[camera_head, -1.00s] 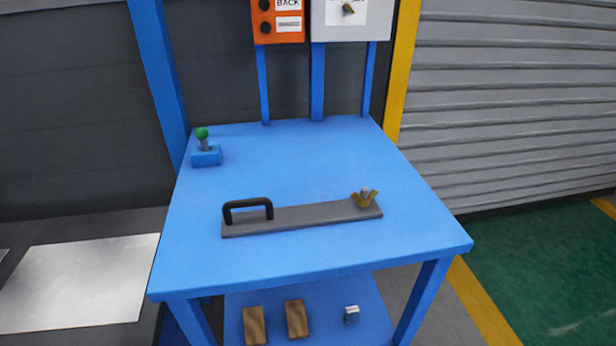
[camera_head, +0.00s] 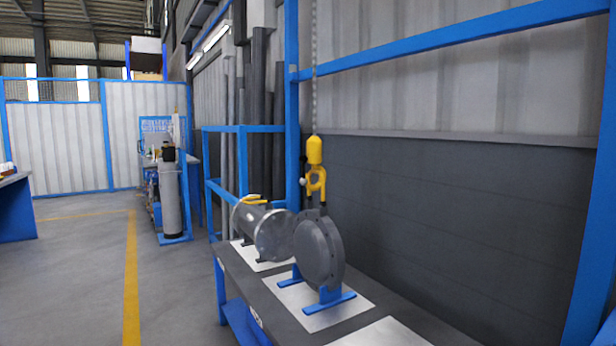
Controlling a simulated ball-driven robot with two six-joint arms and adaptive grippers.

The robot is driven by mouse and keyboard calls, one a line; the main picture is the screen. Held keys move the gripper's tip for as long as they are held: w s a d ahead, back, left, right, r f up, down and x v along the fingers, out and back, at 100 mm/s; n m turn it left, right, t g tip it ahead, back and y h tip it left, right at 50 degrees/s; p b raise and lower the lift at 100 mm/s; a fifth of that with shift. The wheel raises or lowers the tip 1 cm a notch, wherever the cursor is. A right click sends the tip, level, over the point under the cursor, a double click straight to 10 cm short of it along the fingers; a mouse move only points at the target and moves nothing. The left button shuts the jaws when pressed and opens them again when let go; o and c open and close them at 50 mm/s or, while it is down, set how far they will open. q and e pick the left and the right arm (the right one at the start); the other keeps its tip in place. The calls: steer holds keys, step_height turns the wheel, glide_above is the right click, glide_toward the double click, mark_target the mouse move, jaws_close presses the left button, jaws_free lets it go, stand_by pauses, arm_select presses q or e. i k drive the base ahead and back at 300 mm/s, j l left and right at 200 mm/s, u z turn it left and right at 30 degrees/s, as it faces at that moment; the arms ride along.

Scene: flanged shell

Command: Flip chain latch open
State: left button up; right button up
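A chain (camera_head: 314,75) hangs down in front of the grey wall. It ends in a yellow hoist block (camera_head: 315,150) with a yellow hook (camera_head: 316,184) below it. A small pale knob (camera_head: 303,182) shows at the hook's left side. The latch is too small to make out, so I cannot tell whether it is open. The hook meets the top of a grey round flange disc (camera_head: 319,250), which stands upright in a blue cradle (camera_head: 322,300). Neither of my grippers is in view.
A metal cylindrical shell (camera_head: 264,232) with a yellow part (camera_head: 251,199) on top lies behind the disc on the dark bench (camera_head: 262,296). Blue frame posts (camera_head: 291,100) stand behind and to the right. The floor (camera_head: 85,270) at left is clear.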

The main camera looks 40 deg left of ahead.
mark_target(304, 173)
steer(key=i+j, duration=0.1)
steer(key=j, duration=2)
steer(key=i+j, duration=0.15)
steer(key=j, duration=1.95)
